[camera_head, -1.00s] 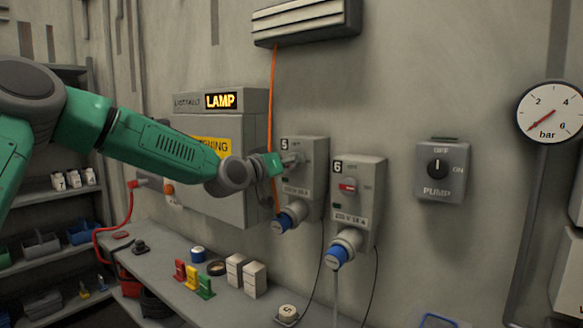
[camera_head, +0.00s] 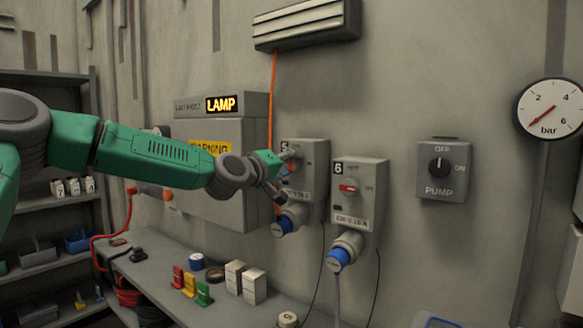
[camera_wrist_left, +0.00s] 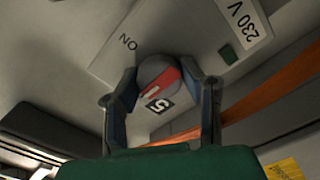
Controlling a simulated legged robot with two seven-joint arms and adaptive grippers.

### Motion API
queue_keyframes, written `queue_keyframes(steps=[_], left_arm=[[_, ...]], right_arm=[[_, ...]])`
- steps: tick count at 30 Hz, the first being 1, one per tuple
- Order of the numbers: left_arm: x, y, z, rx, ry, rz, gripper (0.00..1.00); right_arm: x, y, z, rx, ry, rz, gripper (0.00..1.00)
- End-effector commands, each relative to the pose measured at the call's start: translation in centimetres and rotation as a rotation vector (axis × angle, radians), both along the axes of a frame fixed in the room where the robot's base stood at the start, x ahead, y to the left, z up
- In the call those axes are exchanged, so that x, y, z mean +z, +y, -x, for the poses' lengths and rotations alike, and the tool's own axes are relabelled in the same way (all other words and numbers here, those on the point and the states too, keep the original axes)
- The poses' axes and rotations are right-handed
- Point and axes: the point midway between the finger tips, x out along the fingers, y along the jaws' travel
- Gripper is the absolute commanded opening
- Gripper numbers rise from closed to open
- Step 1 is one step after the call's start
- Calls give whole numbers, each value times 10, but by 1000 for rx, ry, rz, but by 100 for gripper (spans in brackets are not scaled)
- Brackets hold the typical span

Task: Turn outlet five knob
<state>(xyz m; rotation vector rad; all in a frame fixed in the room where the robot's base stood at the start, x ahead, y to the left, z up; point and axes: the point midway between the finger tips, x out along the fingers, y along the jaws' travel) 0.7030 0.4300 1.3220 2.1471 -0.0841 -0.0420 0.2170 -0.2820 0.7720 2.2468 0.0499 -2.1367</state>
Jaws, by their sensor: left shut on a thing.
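Outlet five (camera_head: 313,174) is a grey box on the wall, partly hidden by my left gripper. Its knob (camera_wrist_left: 160,80) shows in the left wrist view as a round grey knob with a red bar and a white mark, next to an "ON" label and a "5" label. My left gripper (camera_head: 287,172) reaches the outlet from the left. In the left wrist view its two fingers (camera_wrist_left: 162,92) are on either side of the knob, shut on it. A blue-capped plug (camera_head: 285,226) sits in the socket below. My right gripper is not in view.
Outlet six (camera_head: 362,180) with a red knob is close on the right. An orange cable (camera_head: 273,90) hangs beside outlet five. A pump switch (camera_head: 442,170) is farther right. The bench (camera_head: 215,308) below holds colored clips and white boxes.

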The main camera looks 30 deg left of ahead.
Motion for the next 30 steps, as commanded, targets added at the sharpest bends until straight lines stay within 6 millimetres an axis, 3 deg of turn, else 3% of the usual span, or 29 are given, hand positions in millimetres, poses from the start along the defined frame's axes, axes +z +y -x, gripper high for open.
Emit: queue_keyframes(steps=[1, 11, 12, 14, 24, 30], left_arm=[[-12, -1, 1, -5, 22, 3, 6], [-12, -1, 1, -5, 23, 5, 6], [-12, -1, 1, -6, 23, 4, 38], [-11, -1, 1, -4, 21, 4, 56], [-3, -1, 3, -3, 8, 2, 56], [-2, 1, 27, -2, 7, 6, 56]], right_arm=[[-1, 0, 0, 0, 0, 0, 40], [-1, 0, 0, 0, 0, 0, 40], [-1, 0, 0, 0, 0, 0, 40], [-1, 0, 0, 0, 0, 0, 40], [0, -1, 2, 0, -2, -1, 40], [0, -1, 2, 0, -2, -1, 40]])
